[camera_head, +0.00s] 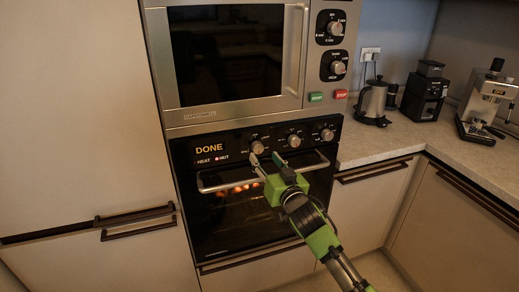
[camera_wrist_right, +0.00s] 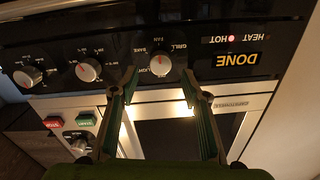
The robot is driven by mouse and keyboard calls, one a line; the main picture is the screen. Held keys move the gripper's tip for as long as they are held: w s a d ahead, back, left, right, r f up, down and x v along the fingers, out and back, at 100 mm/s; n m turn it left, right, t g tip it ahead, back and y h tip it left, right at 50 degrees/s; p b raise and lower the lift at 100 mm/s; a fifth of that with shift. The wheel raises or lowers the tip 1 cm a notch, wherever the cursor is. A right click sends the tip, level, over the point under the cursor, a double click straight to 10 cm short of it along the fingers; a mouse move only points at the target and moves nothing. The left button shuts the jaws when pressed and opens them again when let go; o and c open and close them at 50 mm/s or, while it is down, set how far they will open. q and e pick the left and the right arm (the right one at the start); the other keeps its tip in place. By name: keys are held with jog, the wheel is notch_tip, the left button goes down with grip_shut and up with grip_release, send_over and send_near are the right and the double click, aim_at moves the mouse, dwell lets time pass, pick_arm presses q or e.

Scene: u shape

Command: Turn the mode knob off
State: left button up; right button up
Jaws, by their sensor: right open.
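The mode knob (camera_head: 257,147) is the leftmost of three round silver knobs on the black oven panel, beside the DONE display (camera_head: 209,148). In the upside-down right wrist view the same knob (camera_wrist_right: 159,65) has labels such as GRILL and BAKE around it. I cannot tell its setting for sure. My right gripper (camera_head: 266,159) is open just in front of the panel, below and near the mode knob. In the wrist view its fingertips (camera_wrist_right: 158,77) stand on either side of the knob, with gaps visible. My left gripper is not in view.
The oven handle (camera_head: 218,187) runs below the panel, close to my right gripper. Two more oven knobs (camera_head: 294,141) (camera_head: 327,135) sit to the right. The HOT lamp (camera_head: 215,160) is red and the oven window glows. A microwave (camera_head: 225,110) is above; the counter (camera_head: 400,142) is right.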

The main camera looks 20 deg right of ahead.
aim_at(259, 150)
jog(key=w, duration=0.5)
jog(key=shift+w+a, duration=0.2)
jog(key=shift+w, duration=0.15)
jog(key=c, duration=1.1)
